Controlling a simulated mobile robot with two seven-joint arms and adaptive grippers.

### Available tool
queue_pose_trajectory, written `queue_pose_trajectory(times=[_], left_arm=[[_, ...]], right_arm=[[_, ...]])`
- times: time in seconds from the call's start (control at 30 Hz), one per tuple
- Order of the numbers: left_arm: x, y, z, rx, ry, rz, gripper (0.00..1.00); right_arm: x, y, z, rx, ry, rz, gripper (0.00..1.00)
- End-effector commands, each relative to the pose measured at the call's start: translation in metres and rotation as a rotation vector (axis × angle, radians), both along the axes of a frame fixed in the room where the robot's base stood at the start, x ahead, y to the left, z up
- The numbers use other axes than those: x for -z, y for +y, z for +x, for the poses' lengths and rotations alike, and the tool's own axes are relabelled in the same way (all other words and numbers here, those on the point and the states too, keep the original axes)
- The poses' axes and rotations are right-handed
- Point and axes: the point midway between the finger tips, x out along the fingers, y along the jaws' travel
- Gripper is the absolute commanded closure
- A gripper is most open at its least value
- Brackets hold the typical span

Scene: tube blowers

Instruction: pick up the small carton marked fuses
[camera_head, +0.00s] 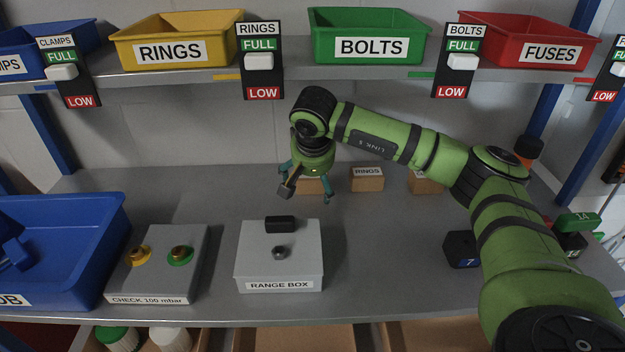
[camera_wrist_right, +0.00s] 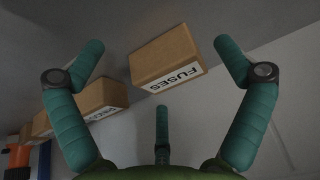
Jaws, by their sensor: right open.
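The small brown carton marked FUSES (camera_wrist_right: 160,58) shows in the right wrist view, lying between the spread teal fingers with its white label facing the hand. In the head view the carton (camera_head: 312,186) stands at the back of the bench, partly hidden behind my right gripper (camera_head: 308,195), and its label cannot be read there. My right gripper is open and empty, its fingers apart on both sides of the carton in the wrist view; I see no contact. My left gripper is not in view.
A RINGS carton (camera_head: 367,179) and another carton (camera_head: 424,183) stand to the right in the same row. A grey RANGE BOX (camera_head: 280,262) is in front. The shelf (camera_head: 200,78) with coloured bins runs above. A blue tub (camera_head: 75,245) is at left.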

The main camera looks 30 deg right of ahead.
Motion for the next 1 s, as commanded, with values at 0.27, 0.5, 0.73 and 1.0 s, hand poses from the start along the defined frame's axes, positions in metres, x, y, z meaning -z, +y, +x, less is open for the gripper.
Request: queue_pose_trajectory(times=[0.27, 0.5, 0.73, 1.0], left_arm=[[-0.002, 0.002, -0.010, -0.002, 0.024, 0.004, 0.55], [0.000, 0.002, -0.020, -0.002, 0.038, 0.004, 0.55], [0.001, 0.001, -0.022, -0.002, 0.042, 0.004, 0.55], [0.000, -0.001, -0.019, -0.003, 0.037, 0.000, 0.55]], right_arm=[[0.009, -0.013, 0.021, -0.002, 0.003, 0.001, 0.00], [0.011, -0.014, 0.022, -0.002, 0.000, 0.000, 0.00], [0.012, -0.014, 0.022, -0.002, 0.001, 0.000, 0.68], [0.012, -0.014, 0.021, -0.001, 0.003, 0.001, 0.69]])
